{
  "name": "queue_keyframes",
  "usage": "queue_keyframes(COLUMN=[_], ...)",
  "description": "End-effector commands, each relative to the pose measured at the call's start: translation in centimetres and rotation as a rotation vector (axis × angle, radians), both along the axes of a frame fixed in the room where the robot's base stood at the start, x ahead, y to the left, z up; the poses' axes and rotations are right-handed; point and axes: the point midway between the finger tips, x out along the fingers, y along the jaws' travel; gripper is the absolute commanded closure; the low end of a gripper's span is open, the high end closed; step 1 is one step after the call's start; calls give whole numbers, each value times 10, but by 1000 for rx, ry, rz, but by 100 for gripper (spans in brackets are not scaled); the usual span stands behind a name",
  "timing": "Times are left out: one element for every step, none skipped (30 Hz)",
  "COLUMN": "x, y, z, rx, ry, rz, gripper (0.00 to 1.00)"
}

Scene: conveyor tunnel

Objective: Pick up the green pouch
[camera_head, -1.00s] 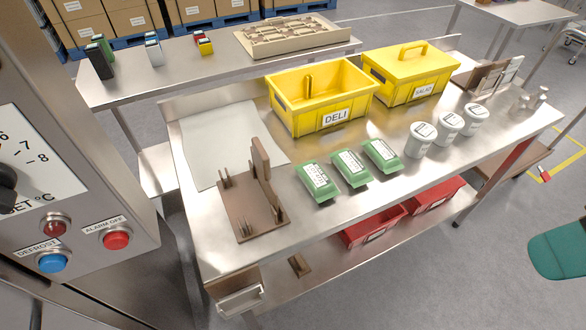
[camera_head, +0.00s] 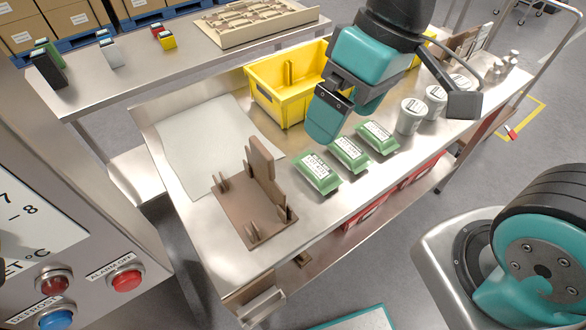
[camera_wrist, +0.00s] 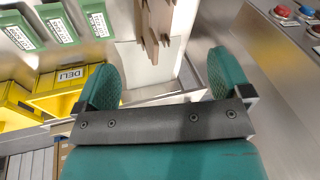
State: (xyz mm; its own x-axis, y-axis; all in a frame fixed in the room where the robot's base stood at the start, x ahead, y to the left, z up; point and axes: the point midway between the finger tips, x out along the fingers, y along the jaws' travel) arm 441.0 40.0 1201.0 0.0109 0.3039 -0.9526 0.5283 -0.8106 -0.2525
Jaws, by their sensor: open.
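Three green pouches with white labels lie in a row on the steel table: a left one (camera_head: 317,172), a middle one (camera_head: 349,154) and a right one (camera_head: 377,137). The frames do not show which one the task means. My gripper (camera_head: 338,120) hangs above the table, between the pouches and the yellow DELI bin (camera_head: 285,92), partly covering the bin. In the wrist view my gripper (camera_wrist: 162,80) is open and empty. There, green pouches (camera_wrist: 60,25) lie at the upper left, outside the fingers.
A brown fixture with upright pegs (camera_head: 255,205) stands left of the pouches. White tubs (camera_head: 411,115) stand to their right. A pale sheet (camera_head: 205,145) lies at the table's left. A control panel (camera_head: 60,235) is at the left edge.

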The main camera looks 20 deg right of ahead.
Motion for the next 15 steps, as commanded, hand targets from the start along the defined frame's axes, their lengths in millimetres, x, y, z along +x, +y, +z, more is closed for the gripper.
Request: queue_keyframes(x=[22,36,55,68,81,96,107,117,129,136,142,149,153,156,159], y=[-2,-4,-7,-9,-11,-15,-17,-19,-23,-25,-27,-29,-31,-32,-33], z=[-18,-27,-40,-50,-60,-74,-84,-93,-105,-113,-120,-127,-132,-136,-141], rx=[-33,-55,-85,-108,-130,-161,-182,-202,-227,-244,-259,-275,-286,-294,-301], ry=[16,20,26,28,31,35,37,37,40,42,43,43,44,43,43], rz=[-28,-46,-69,-86,-101,-120,-134,-147,-161,-170,-177,-187,-191,-195,-200], gripper=[4,4,4,4,4,4,4,4,4,4,4,4,4,4,4])
